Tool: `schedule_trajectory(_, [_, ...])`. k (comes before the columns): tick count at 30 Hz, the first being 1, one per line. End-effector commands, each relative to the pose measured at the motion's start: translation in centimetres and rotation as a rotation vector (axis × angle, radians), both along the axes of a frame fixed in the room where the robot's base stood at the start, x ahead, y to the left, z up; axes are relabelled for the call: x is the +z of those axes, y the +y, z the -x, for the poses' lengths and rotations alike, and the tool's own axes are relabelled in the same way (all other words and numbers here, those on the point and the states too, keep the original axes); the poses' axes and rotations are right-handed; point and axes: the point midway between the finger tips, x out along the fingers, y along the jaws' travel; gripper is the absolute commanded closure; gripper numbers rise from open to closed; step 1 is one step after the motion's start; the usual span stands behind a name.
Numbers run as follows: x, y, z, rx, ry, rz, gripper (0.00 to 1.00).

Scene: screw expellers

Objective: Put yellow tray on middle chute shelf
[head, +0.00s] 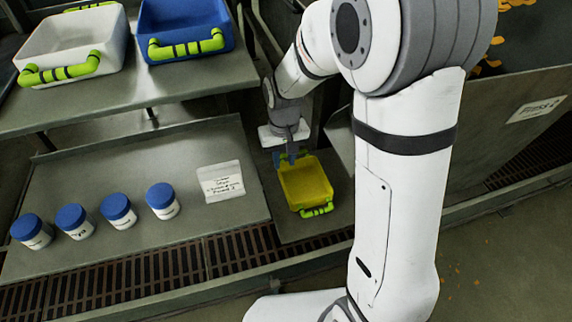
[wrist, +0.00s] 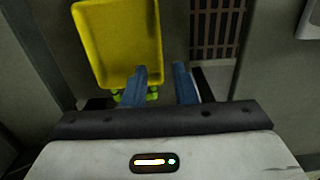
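The yellow tray (head: 305,183) sits upright and empty on a grey metal surface in the head view, with a lime-green handle at its near end. It also shows at the upper left of the wrist view (wrist: 115,45). My gripper (head: 287,158) is at the tray's far end. In the wrist view its two blue fingers (wrist: 161,82) are apart, the left one over the tray's end near a green handle, the right one just past its side. Contact cannot be told. I cannot tell which surface is the middle chute shelf.
A white tray (head: 70,45) and a blue tray (head: 183,28) stand on the upper left shelf (head: 135,85). Several blue-lidded jars (head: 117,209) and a paper label (head: 221,182) are on the lower left panel. A floor grate (head: 160,277) runs along the front.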

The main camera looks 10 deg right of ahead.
Motion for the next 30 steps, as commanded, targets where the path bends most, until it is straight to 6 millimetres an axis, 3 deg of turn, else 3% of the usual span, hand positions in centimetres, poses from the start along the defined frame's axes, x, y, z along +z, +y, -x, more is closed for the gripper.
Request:
schedule_trajectory(5, [1.7, -0.4, 0.4, -0.006, -0.004, -0.001, 0.75])
schedule_trajectory(8, [3.2, -1.6, 1.7, -0.027, -0.017, -0.003, 0.75])
schedule_trajectory(13, [6.8, -5.1, 6.5, -0.091, -0.051, -0.009, 0.75])
schedule_trajectory(18, [8.8, -7.9, 11.9, -0.152, -0.079, -0.012, 0.75])
schedule_trajectory(24, [9.5, -9.7, 15.7, -0.194, -0.097, -0.011, 0.75])
schedule_trajectory(30, [9.5, -10.1, 16.4, -0.202, -0.099, -0.012, 0.75])
